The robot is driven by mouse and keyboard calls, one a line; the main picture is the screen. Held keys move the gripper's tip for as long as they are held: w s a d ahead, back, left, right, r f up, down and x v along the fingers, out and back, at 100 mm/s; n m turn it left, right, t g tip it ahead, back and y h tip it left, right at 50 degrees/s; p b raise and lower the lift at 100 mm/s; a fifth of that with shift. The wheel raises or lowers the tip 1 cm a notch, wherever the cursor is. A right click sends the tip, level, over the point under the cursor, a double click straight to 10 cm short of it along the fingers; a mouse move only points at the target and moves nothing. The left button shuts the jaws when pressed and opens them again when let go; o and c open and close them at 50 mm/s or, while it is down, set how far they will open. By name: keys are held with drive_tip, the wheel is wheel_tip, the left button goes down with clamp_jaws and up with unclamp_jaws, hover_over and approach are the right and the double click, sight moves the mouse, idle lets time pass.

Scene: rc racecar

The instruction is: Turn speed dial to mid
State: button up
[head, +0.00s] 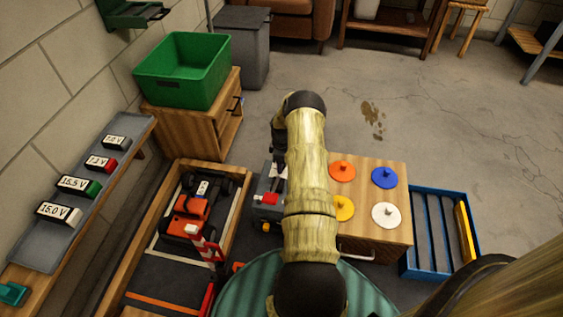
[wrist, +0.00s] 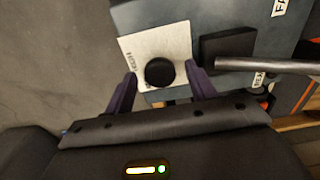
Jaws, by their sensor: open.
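The speed dial (wrist: 160,71) is a round black knob on a silver plate (wrist: 150,44) with partly legible lettering, in the middle of the wrist view. No pointer mark can be made out on the knob. The plate sits on a dark blue-grey control box (wrist: 228,14). My gripper (wrist: 161,74) is open, its two purple fingers on either side of the knob with gaps showing between. I cannot tell how deep the fingertips reach. In the head view the control box (head: 270,187) shows only in part behind my arm, and the dial and fingers are hidden.
A metal lever (wrist: 265,64) on a black block stands right of the dial. In the head view, a wooden-walled track bay (head: 245,200) with an orange car (head: 190,222) lies left. A wooden cabinet (head: 365,227) with coloured discs and a blue crate (head: 408,262) stand right.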

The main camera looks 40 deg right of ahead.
wheel_tip(320, 180, up, 17)
drive_tip(key=p, duration=0.6)
drive_tip(key=shift+r+p, duration=0.2)
drive_tip(key=shift+p, duration=0.1)
drive_tip(key=s+a+r+m+t, duration=0.1)
drive_tip(key=s+a+r+m, duration=0.2)
drive_tip(key=a+r, duration=1.55)
drive_tip(key=s+a+r+m+t+p, duration=0.1)
drive_tip(key=s+a+r+m, duration=0.1)
drive_tip(key=s+a+r, duration=0.4)
drive_tip(key=s+a+r+m+t+p, duration=0.1)
drive_tip(key=s+a+m, duration=0.2)
drive_tip(key=s+a, duration=0.7)
drive_tip(key=w+p+v, duration=0.2)
drive_tip(key=p+v, duration=1)
drive_tip(key=w+r+p+v, duration=0.1)
drive_tip(key=w+p+v, duration=0.2)
drive_tip(key=p+v, duration=0.9)
drive_tip(key=w+r+p+v, duration=0.1)
drive_tip(key=w+p+v, duration=0.2)
drive_tip(key=p+v, duration=1)
drive_tip(key=shift+d, duration=0.45)
